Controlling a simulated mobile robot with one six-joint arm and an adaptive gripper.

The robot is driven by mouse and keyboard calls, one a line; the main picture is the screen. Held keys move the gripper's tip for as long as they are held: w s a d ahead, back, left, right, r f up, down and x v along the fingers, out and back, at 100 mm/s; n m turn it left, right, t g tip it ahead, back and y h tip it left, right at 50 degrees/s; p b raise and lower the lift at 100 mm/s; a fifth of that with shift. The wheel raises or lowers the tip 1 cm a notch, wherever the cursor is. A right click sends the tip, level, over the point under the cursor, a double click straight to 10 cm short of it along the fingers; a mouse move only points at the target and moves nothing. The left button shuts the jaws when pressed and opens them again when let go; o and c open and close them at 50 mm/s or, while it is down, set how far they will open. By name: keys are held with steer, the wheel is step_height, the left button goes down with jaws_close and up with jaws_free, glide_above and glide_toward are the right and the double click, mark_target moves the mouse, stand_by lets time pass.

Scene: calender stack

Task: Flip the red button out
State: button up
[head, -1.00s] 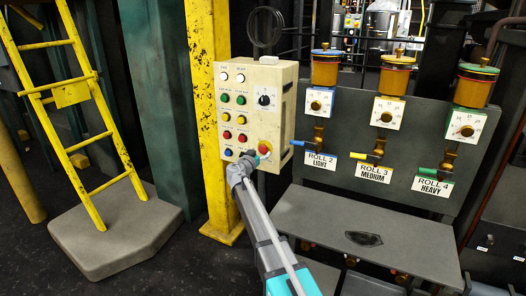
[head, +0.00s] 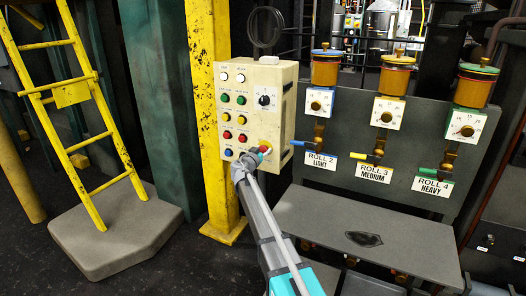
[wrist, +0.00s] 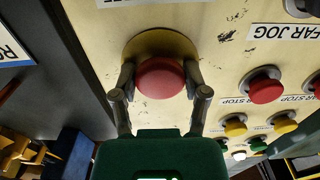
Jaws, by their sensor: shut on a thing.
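The red button (wrist: 160,78) is a large round mushroom head on a yellow round plate (wrist: 160,42), on the cream control box. In the wrist view my gripper (wrist: 160,82) has one finger on each side of the red head and is shut on it. In the head view the red button (head: 264,149) shows only in part at the lower right of the control box (head: 284,110). My gripper (head: 256,156) covers part of it there.
Smaller red buttons, such as one (wrist: 265,88), and yellow buttons (wrist: 235,126) sit beside the red button on the same panel. A yellow post (head: 207,120) stands left of the box. Valves with blue, yellow and green handles (head: 441,185) are to the right.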

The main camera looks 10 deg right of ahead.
jaws_close()
steer(key=shift+v, duration=0.95)
steer(key=shift+s, duration=0.1)
steer(key=o, duration=0.9)
jaws_free()
steer(key=shift+o, duration=0.2)
steer(key=v, duration=1.2)
